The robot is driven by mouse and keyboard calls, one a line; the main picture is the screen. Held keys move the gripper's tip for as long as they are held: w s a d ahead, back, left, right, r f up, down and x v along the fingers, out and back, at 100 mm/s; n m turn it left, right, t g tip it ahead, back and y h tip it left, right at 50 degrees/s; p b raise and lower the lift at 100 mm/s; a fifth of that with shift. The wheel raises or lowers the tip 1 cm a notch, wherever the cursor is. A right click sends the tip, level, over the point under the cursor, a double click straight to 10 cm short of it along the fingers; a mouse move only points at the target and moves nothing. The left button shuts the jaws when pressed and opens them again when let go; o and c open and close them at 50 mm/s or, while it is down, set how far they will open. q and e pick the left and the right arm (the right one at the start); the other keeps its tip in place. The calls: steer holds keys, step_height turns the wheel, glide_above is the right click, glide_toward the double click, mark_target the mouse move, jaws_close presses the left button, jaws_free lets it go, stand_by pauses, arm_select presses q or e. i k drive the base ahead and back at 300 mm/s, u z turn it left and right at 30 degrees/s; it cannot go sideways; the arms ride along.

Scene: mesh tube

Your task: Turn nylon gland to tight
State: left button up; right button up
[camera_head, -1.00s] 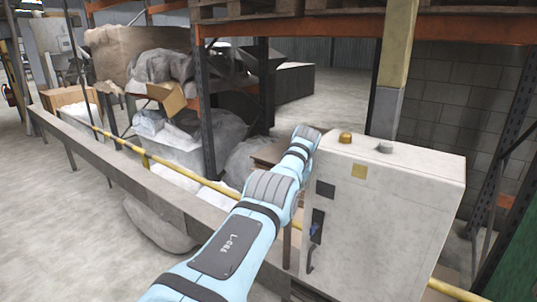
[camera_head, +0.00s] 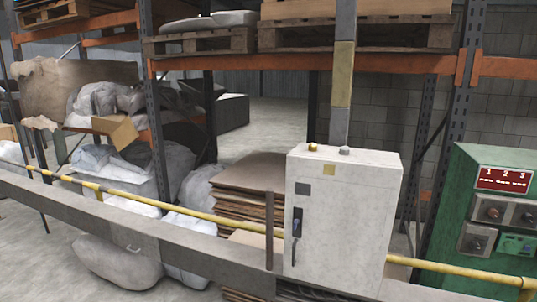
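Neither of my grippers is in view, and nothing touches the cabinet top.
A green machine (camera_head: 490,185) with a red display stands at the right. Stacked boards (camera_head: 245,190) and wrapped bundles fill the left. Orange rack beams run overhead.

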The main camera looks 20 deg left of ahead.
mark_target(344, 150)
steer(key=u, duration=0.5)
steer(key=i, duration=0.9)
steer(key=z, duration=0.8)
